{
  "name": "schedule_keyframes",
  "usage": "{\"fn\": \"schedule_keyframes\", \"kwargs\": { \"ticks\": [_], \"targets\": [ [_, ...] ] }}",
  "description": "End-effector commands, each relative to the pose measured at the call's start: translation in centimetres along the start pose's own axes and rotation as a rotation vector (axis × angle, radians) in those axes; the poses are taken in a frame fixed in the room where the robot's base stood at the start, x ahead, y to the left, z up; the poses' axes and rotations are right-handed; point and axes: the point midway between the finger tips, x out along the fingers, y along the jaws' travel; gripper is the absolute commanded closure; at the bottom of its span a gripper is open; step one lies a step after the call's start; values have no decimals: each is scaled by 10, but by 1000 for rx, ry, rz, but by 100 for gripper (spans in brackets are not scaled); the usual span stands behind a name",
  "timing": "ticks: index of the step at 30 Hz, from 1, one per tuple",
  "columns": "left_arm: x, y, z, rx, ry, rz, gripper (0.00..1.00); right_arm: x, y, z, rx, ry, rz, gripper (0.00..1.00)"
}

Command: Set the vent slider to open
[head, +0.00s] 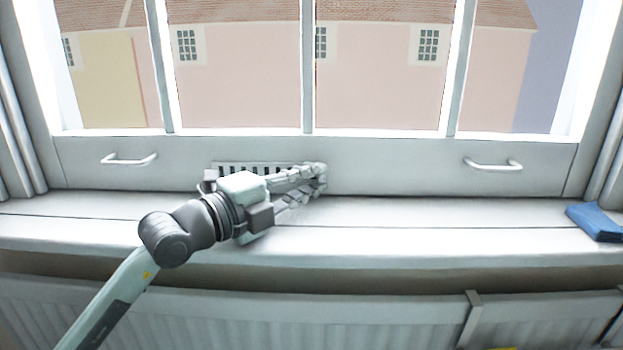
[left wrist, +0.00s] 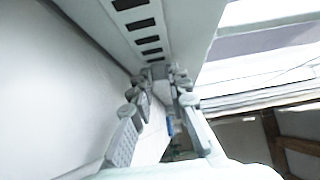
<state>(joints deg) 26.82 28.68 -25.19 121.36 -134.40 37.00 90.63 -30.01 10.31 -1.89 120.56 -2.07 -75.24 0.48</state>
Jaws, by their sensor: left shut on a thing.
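The vent (head: 232,168) is a pale strip with a row of dark slots, set in the lower window frame just above the sill. It shows close up in the left wrist view (left wrist: 146,28), its slots running down toward my fingers. My left gripper (head: 318,178) reaches across the front of the vent to its right end. In the left wrist view its fingers (left wrist: 158,80) close around a small grey piece at the end of the slots, seemingly the vent slider (left wrist: 159,71). The fingers hide most of the slider. My right gripper is not in view.
Metal handles (head: 128,160) (head: 493,165) stick out of the frame on both sides. A blue folded item (head: 597,222) lies at the right end of the sill (head: 420,230). A radiator (head: 380,315) is below.

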Motion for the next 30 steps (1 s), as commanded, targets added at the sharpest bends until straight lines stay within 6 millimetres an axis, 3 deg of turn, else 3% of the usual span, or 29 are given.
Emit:
{"fn": "schedule_keyframes", "kwargs": {
  "ticks": [9, 10, 15, 25, 30],
  "targets": [
    [1, 0, -3, -3, 6, -2, 100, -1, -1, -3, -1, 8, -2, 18],
    [1, 0, -3, -3, 7, -2, 80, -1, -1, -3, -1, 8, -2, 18],
    [1, 0, -3, -3, 5, -2, 62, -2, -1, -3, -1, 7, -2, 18],
    [-3, 0, -2, -2, 4, -1, 62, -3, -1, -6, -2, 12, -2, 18],
    [-27, 1, -2, -2, 3, 0, 62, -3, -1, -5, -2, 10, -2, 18]
  ]
}}
